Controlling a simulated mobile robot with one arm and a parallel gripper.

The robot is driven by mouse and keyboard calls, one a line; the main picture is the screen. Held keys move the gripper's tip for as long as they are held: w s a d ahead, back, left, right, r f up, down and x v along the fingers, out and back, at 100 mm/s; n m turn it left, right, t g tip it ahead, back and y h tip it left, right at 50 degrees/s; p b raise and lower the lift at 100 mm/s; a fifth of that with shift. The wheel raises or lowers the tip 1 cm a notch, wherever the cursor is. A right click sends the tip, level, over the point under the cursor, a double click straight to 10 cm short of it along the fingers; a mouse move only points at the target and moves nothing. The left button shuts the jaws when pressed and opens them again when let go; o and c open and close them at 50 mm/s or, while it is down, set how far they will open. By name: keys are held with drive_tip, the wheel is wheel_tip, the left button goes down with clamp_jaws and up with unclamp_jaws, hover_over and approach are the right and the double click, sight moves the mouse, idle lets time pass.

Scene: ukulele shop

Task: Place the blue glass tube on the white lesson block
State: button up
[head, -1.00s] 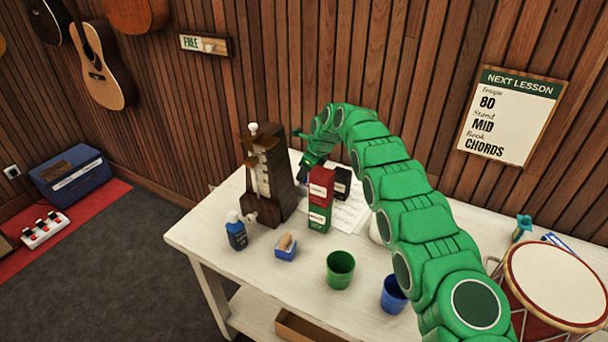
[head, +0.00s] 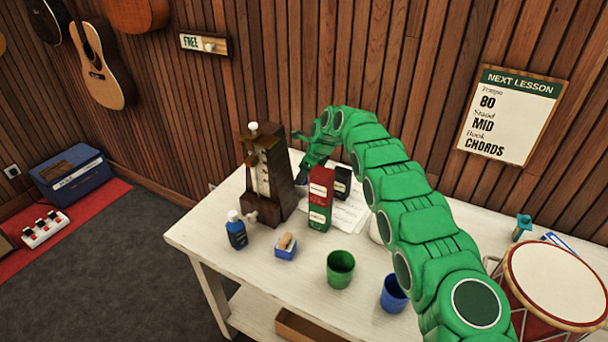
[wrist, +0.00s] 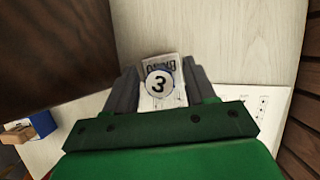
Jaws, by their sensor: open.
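My fingers are open, one on each side of the round end. In the head view, my gripper (head: 318,152) is low at the table's back, beside the metronome, its fingertips and the tube not clearly visible.
The brown metronome (head: 268,180) stands close left of my gripper. A red and green box stack (head: 320,200) and a dark box (head: 342,182) stand in front. A blue bottle (head: 236,232), a green cup (head: 340,268), a blue cup (head: 393,293) and a drum (head: 556,280) are nearer.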

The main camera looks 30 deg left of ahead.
drive_tip(key=v, duration=1.2)
drive_tip(key=shift+r, duration=0.1)
drive_tip(key=d+r+n+h, duration=0.2)
drive_tip(key=d+r, duration=0.4)
drive_tip(key=d, duration=0.7)
drive_tip(key=s+d+r+n, duration=0.25)
drive_tip(key=s+d, duration=0.25)
drive_tip(key=d, duration=0.3)
drive_tip(key=s+d+r+n+h, duration=0.1)
drive_tip(key=s+d+r, duration=0.25)
drive_tip(key=d, duration=0.35)
drive_tip(key=s+d+r+n, duration=0.1)
drive_tip(key=s+d+r, duration=0.1)
drive_tip(key=s+d, duration=0.45)
drive_tip(key=s+d+f+n, duration=0.1)
drive_tip(key=s+d+n, duration=0.2)
drive_tip(key=s, duration=0.9)
drive_tip(key=s+d+f+n+g+h, duration=0.1)
drive_tip(key=s+d+n, duration=0.3)
drive_tip(key=s+d, duration=0.5)
drive_tip(key=s+d+f+n, duration=0.1)
drive_tip(key=s+d+n, duration=0.2)
drive_tip(key=s, duration=1.1)
drive_tip(key=d, duration=0.2)
drive_tip(key=shift+s+d+f+h, duration=0.3)
drive_tip(key=shift+s+d+f, duration=0.05)
drive_tip(key=shift+s+d, duration=0.05)
